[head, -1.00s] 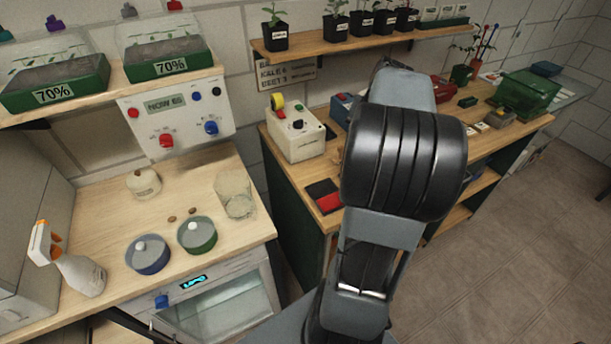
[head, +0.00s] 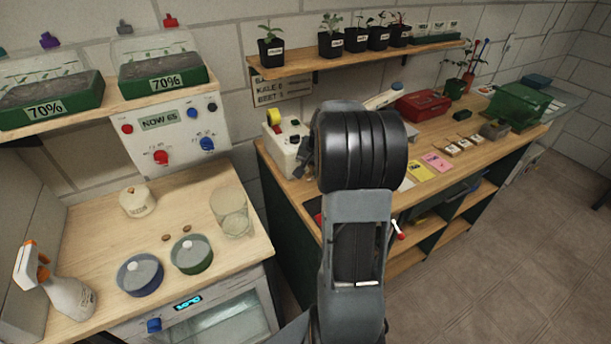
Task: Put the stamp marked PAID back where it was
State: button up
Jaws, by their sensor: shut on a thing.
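My gripper (head: 304,160) shows only in part, as a dark shape left of my black wrist, over the left end of the long workbench, close to the white box. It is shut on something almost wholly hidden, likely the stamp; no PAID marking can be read. Several small blocks with white labels (head: 465,145) sit in a row on the bench at the right; their lettering is too small to read. A red and black pad (head: 318,216) is almost covered by my arm at the bench's front left.
A white box with a yellow roll (head: 285,150) stands at the bench's left end. A yellow card (head: 420,172) and a pink card (head: 437,162) lie right of my arm. A red box (head: 422,105) and a green bin (head: 518,108) stand farther right. Potted seedlings line the shelf (head: 350,62) above.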

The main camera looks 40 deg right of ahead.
aim_at(306, 175)
jog(key=shift+w+a+f, duration=0.3)
jog(key=shift+w+f, duration=0.2)
jog(key=shift+f, duration=0.2)
jog(key=x, duration=0.3)
jog(key=shift+s, duration=0.2)
jog(key=shift+f, duration=0.35)
jog(key=shift+f, duration=0.2)
jog(key=o, duration=0.8)
